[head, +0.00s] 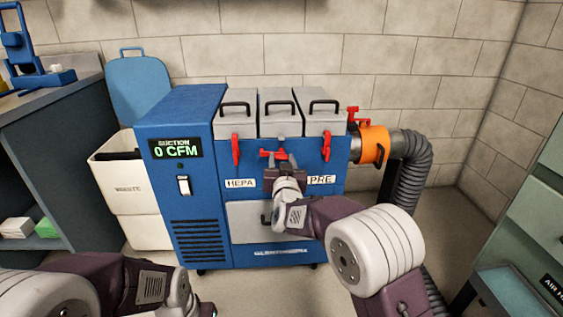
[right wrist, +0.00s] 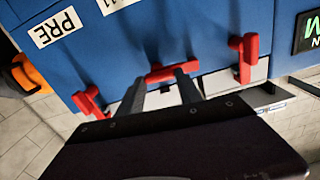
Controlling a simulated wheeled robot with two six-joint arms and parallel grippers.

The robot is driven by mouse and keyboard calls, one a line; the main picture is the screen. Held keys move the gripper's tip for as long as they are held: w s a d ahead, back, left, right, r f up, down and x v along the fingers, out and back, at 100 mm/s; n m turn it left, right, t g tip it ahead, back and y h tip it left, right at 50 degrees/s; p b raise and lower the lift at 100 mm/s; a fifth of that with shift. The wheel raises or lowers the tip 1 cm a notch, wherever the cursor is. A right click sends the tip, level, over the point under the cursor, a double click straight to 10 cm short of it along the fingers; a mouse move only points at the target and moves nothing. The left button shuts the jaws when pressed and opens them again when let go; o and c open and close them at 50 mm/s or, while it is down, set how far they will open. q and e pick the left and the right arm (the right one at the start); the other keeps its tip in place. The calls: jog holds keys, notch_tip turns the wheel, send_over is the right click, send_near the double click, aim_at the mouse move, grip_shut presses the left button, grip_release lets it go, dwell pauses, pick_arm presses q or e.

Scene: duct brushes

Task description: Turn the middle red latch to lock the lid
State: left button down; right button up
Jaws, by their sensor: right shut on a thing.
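The middle red latch (head: 266,154) is on the front of the blue suction unit (head: 180,125), below the middle grey lid (head: 280,121). Its bar lies sideways, while the left red latch (head: 236,149) and right red latch (head: 326,146) hang upright. My right gripper (head: 281,160) is shut on the middle latch. In the right wrist view its two fingers reach to the middle latch (right wrist: 172,72), and the gripper body hides part of the lids. My left arm shows at the lower left; its fingers are out of the picture.
A grey hose (head: 410,170) with an orange collar (head: 373,145) leaves the unit's right side. A white bin (head: 125,205) stands at its left. A dark workbench (head: 50,130) is at far left and a green cabinet (head: 530,220) at far right. Floor in front is partly clear.

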jog(key=m+b, duration=0.1)
jog(key=m, duration=0.3)
jog(key=shift+d+f+b, duration=0.1)
jog(key=shift+b, duration=0.25)
jog(key=m+b, duration=0.2)
jog(key=m, duration=0.2)
jog(key=shift+d, duration=0.1)
jog(key=m+b, duration=0.3)
jog(key=m, duration=0.2)
jog(key=shift+d+f, duration=0.1)
jog(key=shift+d, duration=0.05)
jog(key=shift+m+b, duration=1.2)
jog(key=shift+m, duration=0.5)
jog(key=o, duration=1.4)
jog(key=shift+s, duration=0.1)
